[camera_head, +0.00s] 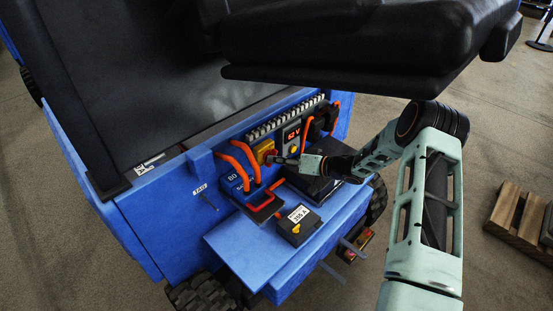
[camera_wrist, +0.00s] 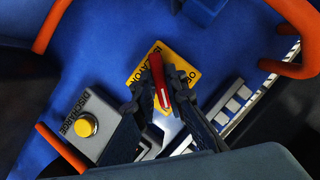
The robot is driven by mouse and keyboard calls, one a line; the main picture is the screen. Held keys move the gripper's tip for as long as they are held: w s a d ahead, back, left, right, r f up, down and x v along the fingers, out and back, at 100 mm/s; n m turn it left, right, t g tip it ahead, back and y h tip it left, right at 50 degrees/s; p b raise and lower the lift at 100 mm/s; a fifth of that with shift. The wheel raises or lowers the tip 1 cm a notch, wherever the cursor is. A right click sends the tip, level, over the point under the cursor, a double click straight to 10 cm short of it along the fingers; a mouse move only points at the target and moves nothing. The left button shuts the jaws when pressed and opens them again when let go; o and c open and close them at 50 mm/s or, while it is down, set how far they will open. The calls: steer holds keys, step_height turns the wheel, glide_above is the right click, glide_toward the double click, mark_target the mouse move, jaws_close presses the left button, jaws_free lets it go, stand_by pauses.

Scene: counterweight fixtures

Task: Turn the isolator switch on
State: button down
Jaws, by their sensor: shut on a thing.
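The isolator switch has a yellow plate (camera_head: 262,147) on the blue panel, with a red handle (camera_head: 269,156) on it. In the wrist view the yellow plate (camera_wrist: 184,72) carries black lettering, partly hidden by my fingers. The red handle (camera_wrist: 160,84) stands between my fingertips, tilted with its upper end to the left. My gripper (camera_wrist: 157,88) is shut on the handle. In the head view my gripper (camera_head: 281,160) reaches the switch from the right, and its fingertips are small and partly hide the handle.
A grey discharge box with a yellow button (camera_wrist: 86,125) sits beside the switch. Orange cables (camera_head: 238,160) arch close by on the left. A voltage display (camera_head: 292,134) is above right. A black box (camera_head: 297,226) lies on the blue shelf (camera_head: 245,250). A black seat (camera_head: 370,40) overhangs the panel.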

steer(key=shift+f+m+y, duration=0.1)
steer(key=shift+m+y, duration=0.2)
steer(key=shift+m, duration=0.2)
stand_by(0.3)
steer(key=c, duration=2)
jaws_free()
steer(key=shift+o, duration=0.2)
steer(key=shift+d, duration=0.15)
steer(key=v, duration=1.2)
steer(key=shift+w, duration=0.1)
